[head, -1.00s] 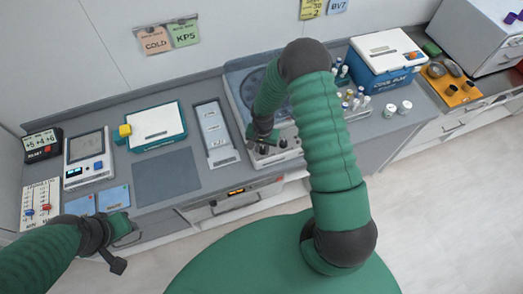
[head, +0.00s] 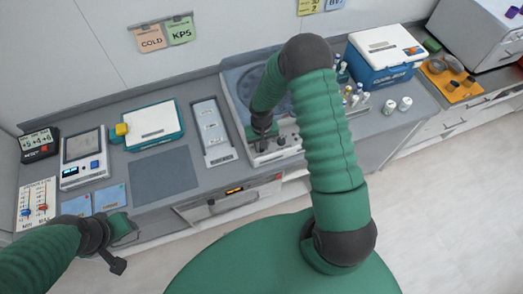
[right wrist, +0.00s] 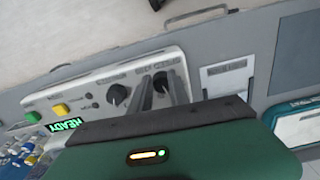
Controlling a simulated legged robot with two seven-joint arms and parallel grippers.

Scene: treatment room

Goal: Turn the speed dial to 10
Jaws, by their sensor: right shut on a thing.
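The centrifuge-like machine (head: 234,106) stands on the counter, with its control panel along the front. In the right wrist view the panel (right wrist: 75,85) shows two black dials. My right gripper (right wrist: 161,88) is shut on the speed dial (right wrist: 160,79), one finger on each side. Its pointer and scale are too blurred and covered to read. The other dial (right wrist: 118,94) is free beside it. In the head view my right gripper (head: 262,136) reaches down to the panel's left end. My left gripper (head: 127,248) hangs open and empty before the counter's front edge.
A green READY display (right wrist: 64,124) and a yellow button (right wrist: 61,109) are on the panel. Several vials and a blue cool box (head: 385,68) stand right of the machine. A tray (head: 213,130) lies to its left. A dark mat (head: 164,175) is bare.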

